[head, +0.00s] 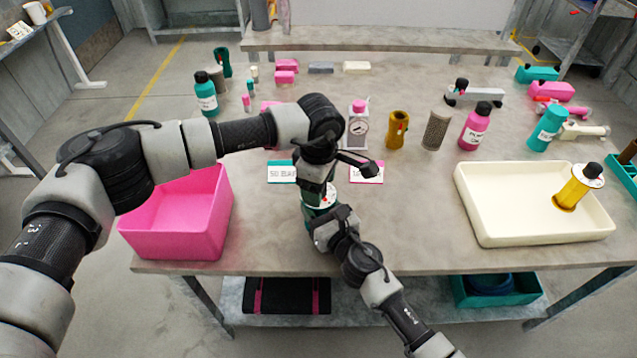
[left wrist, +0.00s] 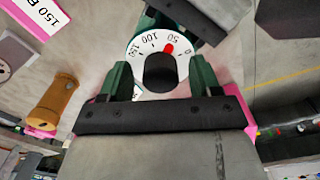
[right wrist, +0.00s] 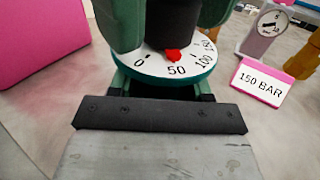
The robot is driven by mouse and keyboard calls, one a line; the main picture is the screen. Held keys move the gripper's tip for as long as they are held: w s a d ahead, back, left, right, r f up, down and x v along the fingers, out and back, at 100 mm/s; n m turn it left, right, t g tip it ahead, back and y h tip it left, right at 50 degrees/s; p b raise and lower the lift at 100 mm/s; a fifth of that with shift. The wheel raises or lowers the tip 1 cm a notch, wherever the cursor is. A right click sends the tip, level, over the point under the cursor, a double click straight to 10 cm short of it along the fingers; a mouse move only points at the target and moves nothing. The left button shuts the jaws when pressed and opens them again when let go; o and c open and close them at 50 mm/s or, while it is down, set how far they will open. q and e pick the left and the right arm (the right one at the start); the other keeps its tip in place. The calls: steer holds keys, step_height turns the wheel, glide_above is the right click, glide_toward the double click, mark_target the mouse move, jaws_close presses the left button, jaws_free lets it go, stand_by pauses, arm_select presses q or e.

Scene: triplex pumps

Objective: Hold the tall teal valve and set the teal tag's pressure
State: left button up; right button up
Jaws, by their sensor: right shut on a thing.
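The tall teal valve (head: 322,196) stands upright at the table's front, mostly hidden by my arms. Its white dial shows in the right wrist view (right wrist: 150,64), with the red pointer at 50. My right gripper (right wrist: 165,88) is shut on the valve's body below the dial. My left gripper (left wrist: 160,82) is above, its fingers on either side of the black knob (left wrist: 160,72), with gaps visible in the left wrist view. It is open. The teal tag (head: 281,171) lies just behind the valve and appears to read 50 BAR.
A pink 150 BAR tag (head: 366,172) lies right of the teal tag. A pink bin (head: 180,228) is at left. A cream tray (head: 490,225) with a yellow valve (head: 573,190) is at right. Bottles and a gauge (head: 358,130) stand behind; the front middle-right table is clear.

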steer(key=shift+f, duration=0.1)
arm_select(q)
step_height(320, 180, up, 12)
stand_by(0.5)
arm_select(e)
steer(key=o, duration=1.2)
steer(key=shift+o, duration=0.2)
steer(key=shift+s, duration=0.1)
